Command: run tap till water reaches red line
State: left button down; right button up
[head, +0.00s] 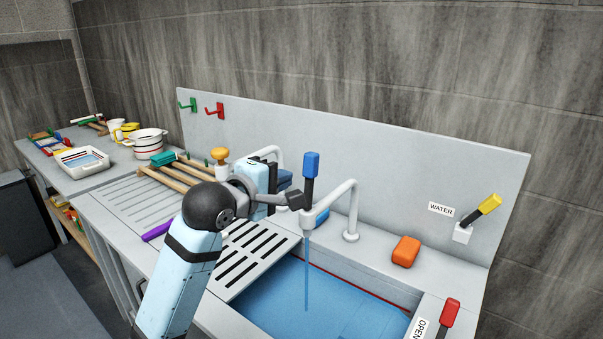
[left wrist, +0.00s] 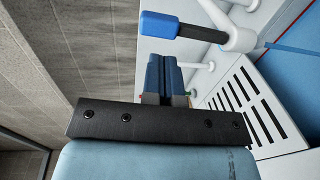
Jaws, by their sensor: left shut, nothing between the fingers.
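The tap (head: 345,205) is a white curved spout with a blue-ended lever (head: 311,165) standing up at its outlet. A thin stream of water (head: 307,270) falls from it into the sink. Blue water (head: 330,310) covers the sink floor, and the red line (head: 345,279) shows on the far inner wall, close above the water. In the left wrist view the lever (left wrist: 172,25) lies above the shut fingers (left wrist: 165,80). My right gripper is not in view.
A yellow lever (head: 489,204) labelled WATER is on the back panel. A red lever (head: 449,312) by an OPEN label is at the sink's right. An orange block (head: 406,251) lies on the back ledge. A slotted rack (head: 252,255) adjoins the sink's left.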

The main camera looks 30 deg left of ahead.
aim_at(309, 160)
pick_arm(q)
jog(key=w, duration=0.4)
jog(key=w+d+f, duration=0.1)
jog(key=w, duration=0.1)
jog(key=shift+w, duration=0.35)
jog(key=shift+r+p, duration=0.2)
jog(key=shift+p, duration=0.25)
jog(key=w+g+p, duration=0.1)
jog(key=p, duration=0.4)
jog(key=w+g+p, duration=0.1)
jog(key=w+p, duration=0.1)
jog(key=p, duration=0.4)
jog(key=shift+d+r+g, duration=0.2)
jog(key=shift+r+g, duration=0.1)
jog(key=shift+r, duration=0.1)
jog(key=shift+w+f+p, duration=0.1)
jog(key=shift+w+p, duration=0.15)
jog(key=shift+p, duration=0.3)
jog(key=shift+w+f, duration=0.25)
jog(key=shift+p, duration=0.3)
